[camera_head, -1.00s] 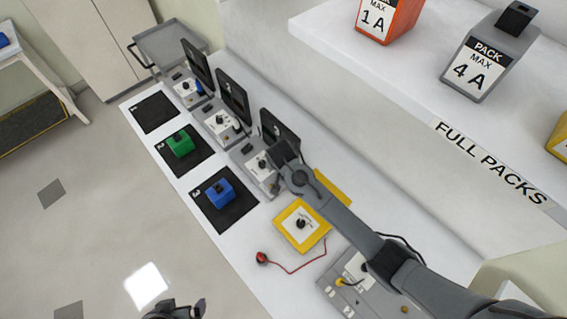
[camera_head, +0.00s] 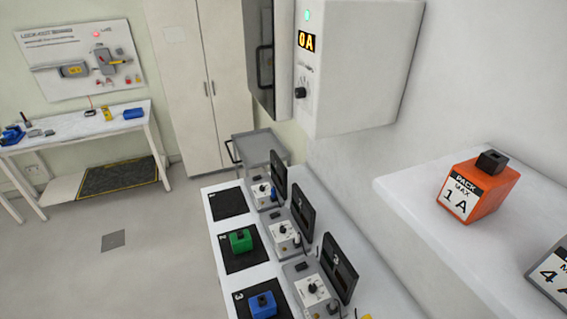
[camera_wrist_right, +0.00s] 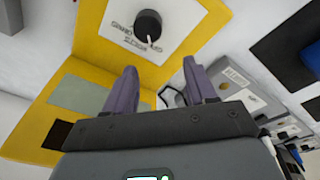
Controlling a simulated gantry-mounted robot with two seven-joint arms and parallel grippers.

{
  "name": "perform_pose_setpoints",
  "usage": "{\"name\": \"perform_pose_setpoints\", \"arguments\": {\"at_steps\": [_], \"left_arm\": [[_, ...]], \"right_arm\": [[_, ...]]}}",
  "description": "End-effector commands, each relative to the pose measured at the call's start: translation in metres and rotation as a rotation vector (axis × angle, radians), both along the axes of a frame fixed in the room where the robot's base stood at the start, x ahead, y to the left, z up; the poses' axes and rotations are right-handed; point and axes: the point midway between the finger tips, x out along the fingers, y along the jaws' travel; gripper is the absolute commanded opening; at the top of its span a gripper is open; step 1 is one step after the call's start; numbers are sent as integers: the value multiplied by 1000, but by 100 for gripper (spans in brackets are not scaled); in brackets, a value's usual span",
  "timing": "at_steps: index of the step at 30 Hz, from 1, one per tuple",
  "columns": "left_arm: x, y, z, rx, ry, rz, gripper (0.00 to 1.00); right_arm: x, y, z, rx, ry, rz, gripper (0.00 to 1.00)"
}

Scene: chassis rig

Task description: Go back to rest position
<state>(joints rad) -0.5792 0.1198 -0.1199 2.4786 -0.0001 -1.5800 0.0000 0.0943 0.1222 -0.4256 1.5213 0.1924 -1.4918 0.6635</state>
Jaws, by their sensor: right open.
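My right gripper (camera_wrist_right: 160,88) shows in the right wrist view. Its two purple-grey fingers are apart with nothing between them. A yellow unit (camera_wrist_right: 85,85) with a black knob (camera_wrist_right: 148,25) on a white label lies just beyond the fingers; I cannot tell whether they touch it. Neither arm shows in the head view, and my left gripper is not in view.
On the white bench, a green pack (camera_head: 240,241) and a blue pack (camera_head: 263,304) sit on black mats; another mat (camera_head: 229,203) is bare. A shelf holds an orange pack (camera_head: 477,191). A wall cabinet (camera_head: 355,70) reads 0 A. Open floor lies left.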

Motion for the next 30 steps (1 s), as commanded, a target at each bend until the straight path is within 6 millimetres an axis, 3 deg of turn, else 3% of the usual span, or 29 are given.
{"name": "perform_pose_setpoints", "arguments": {"at_steps": [1,4,6,9,12,14,18,21,30], "left_arm": [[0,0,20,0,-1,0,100],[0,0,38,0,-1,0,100],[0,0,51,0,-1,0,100],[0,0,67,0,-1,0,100],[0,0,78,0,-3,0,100],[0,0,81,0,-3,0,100],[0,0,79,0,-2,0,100],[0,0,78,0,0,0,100],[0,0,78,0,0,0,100]], "right_arm": [[-34,0,7,24,32,-8,56],[-89,-3,20,67,68,-2,56],[-124,-7,39,93,81,23,56],[-165,-18,80,117,73,90,56],[-187,-31,128,118,31,184,56],[-192,-38,156,108,-5,248,56],[-178,-48,211,61,-117,399,56],[-173,-48,238,28,-164,511,56],[-174,-47,236,5,-148,615,56]]}}
